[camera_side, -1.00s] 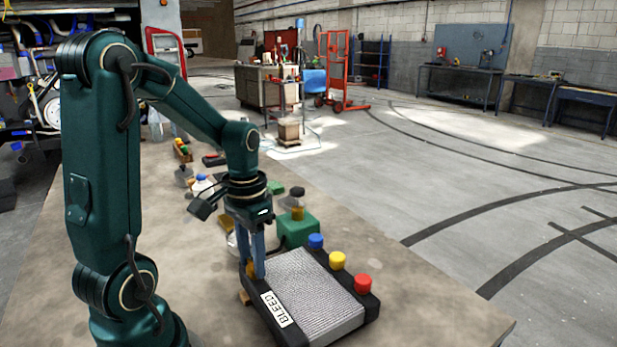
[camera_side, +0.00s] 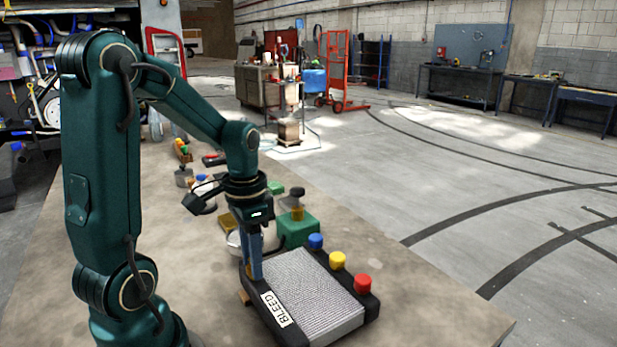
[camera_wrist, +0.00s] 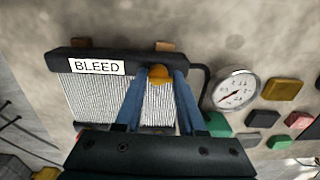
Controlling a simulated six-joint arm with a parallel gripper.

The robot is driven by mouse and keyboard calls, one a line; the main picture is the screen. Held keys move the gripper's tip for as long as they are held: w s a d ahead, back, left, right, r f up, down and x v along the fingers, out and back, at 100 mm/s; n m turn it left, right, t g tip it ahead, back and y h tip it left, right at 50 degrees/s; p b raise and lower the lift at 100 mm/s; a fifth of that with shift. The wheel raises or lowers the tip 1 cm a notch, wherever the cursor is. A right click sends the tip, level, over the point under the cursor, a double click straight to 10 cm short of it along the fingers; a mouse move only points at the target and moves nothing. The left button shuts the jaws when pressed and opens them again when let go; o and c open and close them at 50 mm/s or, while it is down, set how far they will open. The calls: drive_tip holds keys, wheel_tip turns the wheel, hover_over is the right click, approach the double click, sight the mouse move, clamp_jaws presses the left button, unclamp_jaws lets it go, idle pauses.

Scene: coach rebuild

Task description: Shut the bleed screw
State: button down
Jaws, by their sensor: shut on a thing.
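The radiator (camera_side: 305,290) lies on the bench, its black end tank carrying a white BLEED label (camera_side: 276,309). The orange-yellow bleed screw (camera_wrist: 160,73) is on that tank, beside the label in the wrist view. My gripper (camera_wrist: 160,76) points down at the tank with its blue fingers shut on the screw, one on each side. In the side view my gripper (camera_side: 256,276) stands at the tank's far end, and its fingers hide the screw there. How far the screw is turned cannot be told.
Blue (camera_side: 316,241), yellow (camera_side: 337,259) and red (camera_side: 362,284) caps stand on the opposite tank. A green box (camera_side: 297,229) is just behind the radiator. A round gauge (camera_wrist: 235,89) lies beside it, with several small coloured blocks nearby. The bench's front right is clear.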

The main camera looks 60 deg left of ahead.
drive_tip(key=c, duration=0.6)
unclamp_jaws()
drive_tip(key=shift+d, duration=0.25)
drive_tip(key=shift+a, duration=0.1)
drive_tip(key=shift+r, duration=2.55)
